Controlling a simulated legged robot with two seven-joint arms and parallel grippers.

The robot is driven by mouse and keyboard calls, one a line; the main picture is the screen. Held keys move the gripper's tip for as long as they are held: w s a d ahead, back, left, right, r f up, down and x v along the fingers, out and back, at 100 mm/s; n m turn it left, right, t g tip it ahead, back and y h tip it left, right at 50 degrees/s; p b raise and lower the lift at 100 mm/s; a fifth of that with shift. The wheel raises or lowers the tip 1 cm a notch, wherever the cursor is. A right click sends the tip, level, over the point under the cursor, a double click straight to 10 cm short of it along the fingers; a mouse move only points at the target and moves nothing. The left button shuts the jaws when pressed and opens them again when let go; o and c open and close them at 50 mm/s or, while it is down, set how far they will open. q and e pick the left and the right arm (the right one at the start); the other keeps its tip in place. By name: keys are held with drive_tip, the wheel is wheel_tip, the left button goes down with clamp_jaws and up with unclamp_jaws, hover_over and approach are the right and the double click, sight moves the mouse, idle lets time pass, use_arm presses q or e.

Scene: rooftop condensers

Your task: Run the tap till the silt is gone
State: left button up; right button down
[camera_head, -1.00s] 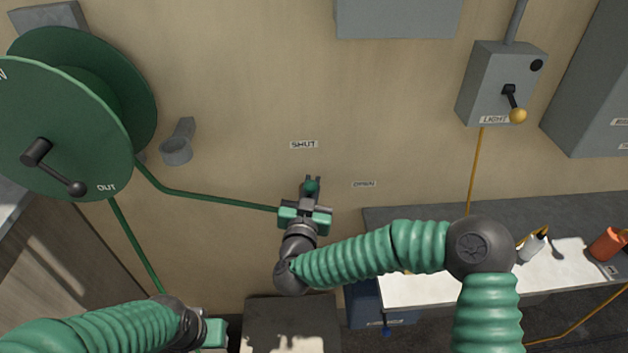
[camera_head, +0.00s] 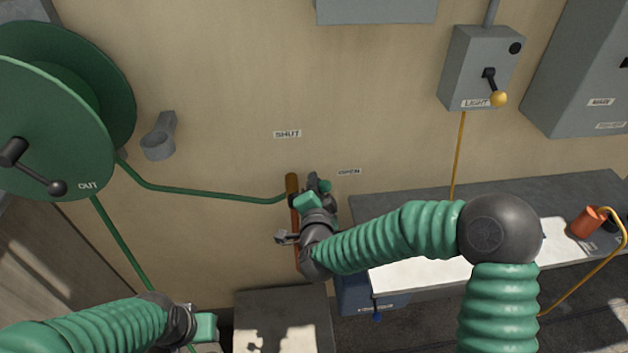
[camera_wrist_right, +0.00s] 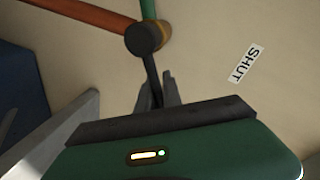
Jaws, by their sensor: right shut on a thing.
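The tap sits on an upright copper pipe (camera_head: 293,183) on the wall, and a green hose (camera_head: 200,193) meets it from the left. My right gripper (camera_head: 317,187) is at the tap, right of the pipe, near the OPEN label (camera_head: 349,172). In the right wrist view its fingers (camera_wrist_right: 157,95) are shut on the dark tap lever (camera_wrist_right: 152,70), which runs to a round hub (camera_wrist_right: 146,38) on the pipe. The SHUT label (camera_head: 287,134) is above. My left gripper (camera_head: 205,327) is low at left; its fingers are unclear. I see no water or silt.
A green hose reel (camera_head: 60,110) with a crank hangs at left, beside an empty grey holder (camera_head: 158,146). A grey LIGHT switch box (camera_head: 480,70) is at upper right. A dark box (camera_head: 285,310) stands below.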

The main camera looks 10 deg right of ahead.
drive_tip(key=shift+w+d+f+m+y+b, duration=0.15)
drive_tip(key=shift+d+f+m+b, duration=0.15)
drive_tip(key=shift+m, duration=0.3)
drive_tip(key=shift+s+d+f+m+y+b, duration=0.1)
drive_tip(key=shift+d+f+m+b, duration=0.1)
drive_tip(key=shift+f+m+b, duration=0.3)
drive_tip(key=shift+w+d+f+m+y+b, duration=0.15)
drive_tip(key=shift+d+m+b, duration=0.1)
drive_tip(key=shift+m, duration=0.45)
drive_tip(key=c, duration=1.5)
unclamp_jaws()
drive_tip(key=shift+s+d+f, duration=0.1)
drive_tip(key=shift+o, duration=0.2)
drive_tip(key=s+r, duration=0.2)
drive_tip(key=s, duration=0.9)
drive_tip(key=shift+s+d+p, duration=0.15)
drive_tip(key=shift+s+p, duration=0.2)
drive_tip(key=shift+s, duration=0.05)
